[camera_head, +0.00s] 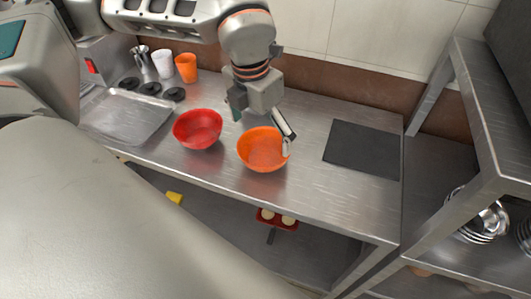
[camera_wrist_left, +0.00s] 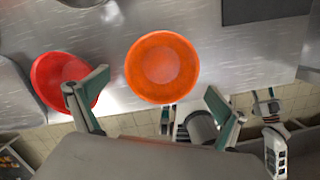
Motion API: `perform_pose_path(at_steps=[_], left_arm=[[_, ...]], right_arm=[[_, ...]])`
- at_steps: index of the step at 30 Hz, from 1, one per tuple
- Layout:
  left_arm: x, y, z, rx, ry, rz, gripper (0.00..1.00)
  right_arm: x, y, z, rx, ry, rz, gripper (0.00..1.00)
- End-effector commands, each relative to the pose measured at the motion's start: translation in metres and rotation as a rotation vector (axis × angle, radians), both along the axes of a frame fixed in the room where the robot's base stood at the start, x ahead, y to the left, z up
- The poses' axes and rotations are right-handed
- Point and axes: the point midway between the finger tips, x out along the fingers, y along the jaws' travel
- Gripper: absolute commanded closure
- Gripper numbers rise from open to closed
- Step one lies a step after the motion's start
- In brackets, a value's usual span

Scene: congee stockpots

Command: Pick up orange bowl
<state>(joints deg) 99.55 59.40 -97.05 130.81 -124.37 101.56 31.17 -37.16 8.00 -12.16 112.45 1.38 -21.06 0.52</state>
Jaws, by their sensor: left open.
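An orange bowl (camera_head: 262,151) stands upright and empty on the steel counter in the head view. In the left wrist view the orange bowl (camera_wrist_left: 161,68) lies ahead of the fingers and between their lines. My left gripper (camera_head: 262,122) is open above the orange bowl, with one fingertip overlapping its right rim in the head view. In the left wrist view the spread fingers of my left gripper (camera_wrist_left: 150,98) hold nothing. I cannot tell whether a finger touches the bowl.
A red bowl (camera_head: 198,128) stands close left of the orange bowl; it also shows in the left wrist view (camera_wrist_left: 55,75). A dark mat (camera_head: 362,149) lies to the right. A shelf unit (camera_head: 470,125) stands right.

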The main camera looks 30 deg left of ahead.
Motion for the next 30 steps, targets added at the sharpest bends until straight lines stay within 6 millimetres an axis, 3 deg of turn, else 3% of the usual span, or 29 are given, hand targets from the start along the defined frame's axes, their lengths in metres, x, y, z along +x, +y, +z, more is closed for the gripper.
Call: perform_pose_path(at_steps=[10, 20, 24, 30], left_arm=[[0.006, -0.004, -0.045, -0.001, 0.003, -0.001, 0.0], [0.007, -0.004, -0.052, -0.002, 0.0, -0.002, 0.0], [0.007, -0.005, -0.052, -0.002, 0.0, -0.002, 0.33], [0.007, -0.005, -0.052, -0.002, 0.0, -0.002, 0.33]], right_arm=[[0.0, 0.0, 0.002, -0.001, 0.001, 0.0, 0.6], [0.0, 0.0, 0.002, -0.001, 0.001, 0.0, 0.6], [0.0, 0.0, 0.002, -0.001, 0.0, 0.001, 0.6], [0.0, 0.0, 0.003, 0.0, -0.001, 0.001, 0.6]])
